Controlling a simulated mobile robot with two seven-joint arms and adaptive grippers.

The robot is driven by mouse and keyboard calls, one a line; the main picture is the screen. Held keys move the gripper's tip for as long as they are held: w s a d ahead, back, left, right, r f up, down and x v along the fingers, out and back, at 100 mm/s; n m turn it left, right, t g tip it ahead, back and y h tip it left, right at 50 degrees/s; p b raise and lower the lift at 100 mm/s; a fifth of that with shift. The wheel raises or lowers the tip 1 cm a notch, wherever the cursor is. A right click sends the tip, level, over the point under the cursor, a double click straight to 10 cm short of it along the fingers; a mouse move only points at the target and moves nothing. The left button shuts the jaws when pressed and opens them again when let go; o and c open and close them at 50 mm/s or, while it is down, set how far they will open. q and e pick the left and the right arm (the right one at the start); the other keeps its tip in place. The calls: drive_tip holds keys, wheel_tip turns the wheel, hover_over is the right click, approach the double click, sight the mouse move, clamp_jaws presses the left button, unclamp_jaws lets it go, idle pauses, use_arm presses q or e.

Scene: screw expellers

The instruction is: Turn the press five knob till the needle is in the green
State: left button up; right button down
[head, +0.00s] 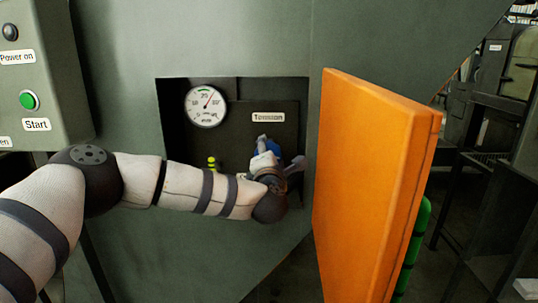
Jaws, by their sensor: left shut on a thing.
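A round white gauge (206,106) sits in a recess of the grey machine. A blue knob (274,147) sits below the "Tension" label (268,118), partly hidden by my left gripper (267,158). My left gripper is in the recess, shut on the blue knob. Its fingertips are small and partly hidden by the wrist. My right gripper is out of view.
An orange door (370,185) stands open just right of the recess. A control box with a green Start button (29,101) is at the left. Yellow-green fittings (212,163) sit in the recess behind my left arm.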

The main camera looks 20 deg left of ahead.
use_arm(q)
drive_tip(key=o, duration=1.2)
drive_tip(key=shift+c, duration=0.2)
drive_tip(key=v, duration=1.2)
drive_tip(key=shift+r, duration=0.1)
